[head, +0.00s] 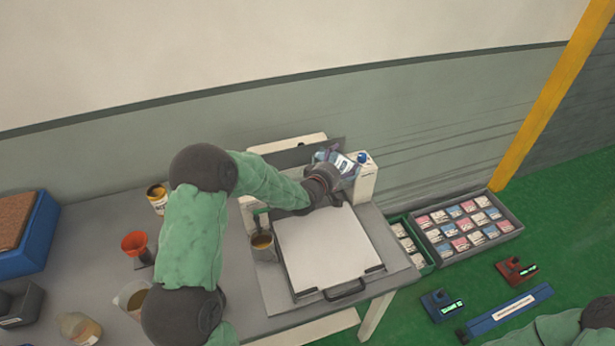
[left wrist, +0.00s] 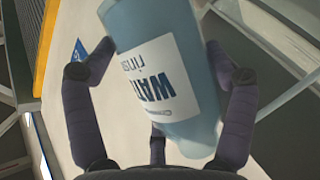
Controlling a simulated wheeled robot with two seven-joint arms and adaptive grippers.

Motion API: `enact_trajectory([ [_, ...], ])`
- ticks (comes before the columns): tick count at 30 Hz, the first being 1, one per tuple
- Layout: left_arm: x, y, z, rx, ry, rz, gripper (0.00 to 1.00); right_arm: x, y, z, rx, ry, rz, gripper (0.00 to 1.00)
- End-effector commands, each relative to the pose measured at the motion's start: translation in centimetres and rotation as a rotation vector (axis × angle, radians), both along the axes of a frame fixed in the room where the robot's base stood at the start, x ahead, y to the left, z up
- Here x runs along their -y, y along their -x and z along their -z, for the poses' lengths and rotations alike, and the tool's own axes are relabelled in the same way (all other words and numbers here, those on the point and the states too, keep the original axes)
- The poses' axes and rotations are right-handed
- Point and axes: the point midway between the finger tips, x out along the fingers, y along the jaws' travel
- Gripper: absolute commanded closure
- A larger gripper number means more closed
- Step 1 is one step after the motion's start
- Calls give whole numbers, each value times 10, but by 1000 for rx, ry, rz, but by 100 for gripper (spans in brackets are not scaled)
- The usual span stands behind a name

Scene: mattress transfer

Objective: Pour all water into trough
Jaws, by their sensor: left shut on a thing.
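A pale blue water bottle (left wrist: 165,70) with a white label reading "WAT… rins" fills the middle of the left wrist view. The label appears upside down there. My left gripper (left wrist: 160,90) is shut on the bottle, with fingers on both sides of it. In the head view my left gripper (head: 328,172) holds the bottle (head: 343,164) near the back of the table, beside a white box-like unit. The bottle's mouth and water level are hidden. I cannot tell which thing is the trough. My right gripper is out of view.
A white-topped panel (head: 330,245) with a front handle (head: 345,290) lies on the grey table. A mug (head: 263,247), orange funnel (head: 134,243) and several containers stand to the left. Sample trays (head: 465,232) lie on the right. The white unit (head: 364,180) stands close to the gripper.

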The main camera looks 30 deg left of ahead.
Motion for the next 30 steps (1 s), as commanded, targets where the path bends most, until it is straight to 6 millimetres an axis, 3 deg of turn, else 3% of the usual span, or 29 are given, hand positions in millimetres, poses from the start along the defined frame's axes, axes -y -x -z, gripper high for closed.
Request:
enact_trajectory([
  [30, 0, -1, 0, 38, 100, 0, 64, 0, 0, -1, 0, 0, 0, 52],
])
